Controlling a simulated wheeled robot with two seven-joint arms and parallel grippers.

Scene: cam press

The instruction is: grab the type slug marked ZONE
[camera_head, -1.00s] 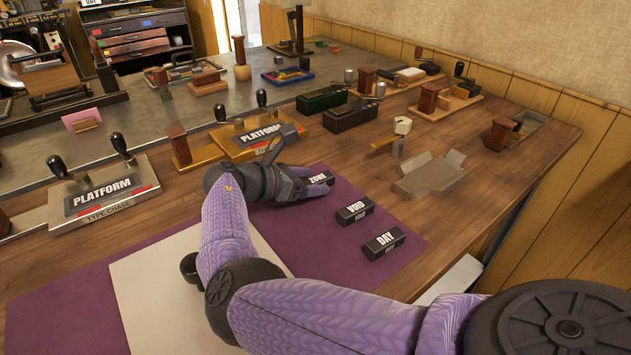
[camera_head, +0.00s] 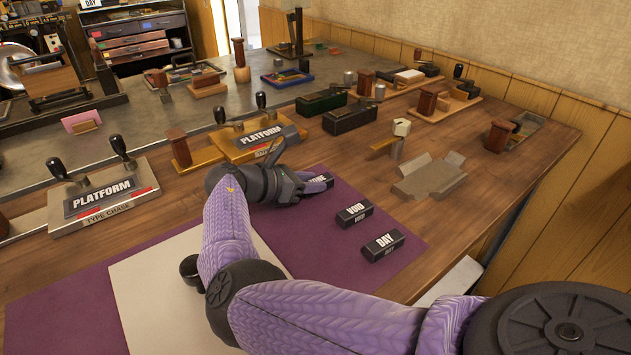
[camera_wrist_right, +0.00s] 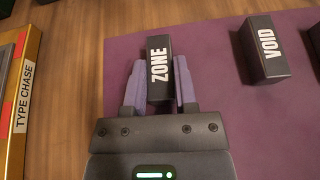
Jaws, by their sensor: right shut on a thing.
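The type slug marked ZONE (camera_wrist_right: 159,68) is a black block with white letters, lying on the purple mat (camera_head: 395,260). In the head view the slug (camera_head: 319,176) is partly covered by my right gripper. My right gripper (camera_wrist_right: 158,80) has its two purple-grey fingers along both sides of the slug's near end and is shut on it. In the head view the right gripper (camera_head: 312,186) comes at the slug from the left, low over the mat. My left gripper is not in view.
The VOID slug (camera_head: 354,214) and the DAY slug (camera_head: 383,247) lie on the mat nearby. A brass PLATFORM type chase (camera_head: 218,148) stands behind the gripper, another PLATFORM chase (camera_head: 105,210) at left. A grey cardboard-like tray (camera_head: 430,182) sits to the right.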

